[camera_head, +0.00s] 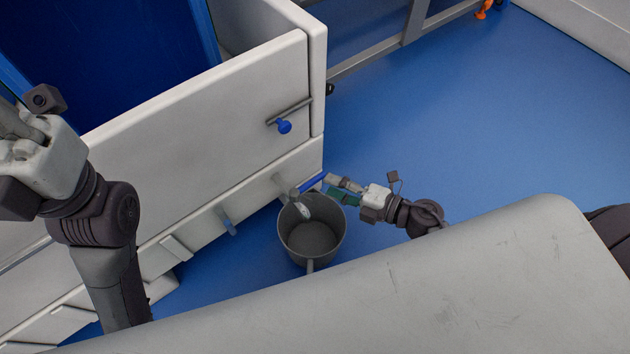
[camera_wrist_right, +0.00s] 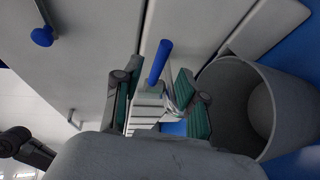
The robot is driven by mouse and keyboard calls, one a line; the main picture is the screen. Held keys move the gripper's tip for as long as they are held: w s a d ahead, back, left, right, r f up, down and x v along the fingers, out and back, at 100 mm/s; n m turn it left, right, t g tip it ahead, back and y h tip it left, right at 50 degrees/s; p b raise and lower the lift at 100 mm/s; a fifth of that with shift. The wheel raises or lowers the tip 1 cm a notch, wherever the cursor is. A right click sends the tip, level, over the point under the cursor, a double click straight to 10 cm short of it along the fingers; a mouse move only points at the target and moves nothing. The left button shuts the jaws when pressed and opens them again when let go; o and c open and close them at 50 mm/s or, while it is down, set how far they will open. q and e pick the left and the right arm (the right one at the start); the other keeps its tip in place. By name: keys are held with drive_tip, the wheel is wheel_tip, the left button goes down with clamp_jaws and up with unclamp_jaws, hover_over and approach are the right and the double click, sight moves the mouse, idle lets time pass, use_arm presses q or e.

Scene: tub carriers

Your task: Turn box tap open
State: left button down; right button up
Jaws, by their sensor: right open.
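The box tap has a blue handle (camera_head: 312,182), low at the corner of the large off-white box (camera_head: 210,140). Its pale spout (camera_head: 301,207) points into a grey bucket (camera_head: 325,245) on the floor. My right gripper (camera_head: 342,190) is open beside the handle, to its right. In the right wrist view the blue handle (camera_wrist_right: 160,62) stands upright, in line with the gap between the green-padded fingers (camera_wrist_right: 158,95). Contact cannot be told. My left gripper (camera_head: 38,150) is raised at the left edge, away from the tap; its fingers are not clearly shown.
A second blue knob (camera_head: 283,126) on a metal bar sits higher on the box wall and shows in the right wrist view (camera_wrist_right: 42,36). The bucket (camera_wrist_right: 280,90) stands right of the fingers there. A metal frame (camera_head: 413,25) stands at the back; blue floor (camera_head: 480,120) is free to the right.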

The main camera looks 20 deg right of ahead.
sight(316, 179)
drive_tip(key=shift+b+x, duration=0.65)
drive_tip(key=shift+x, duration=2.1)
clamp_jaws()
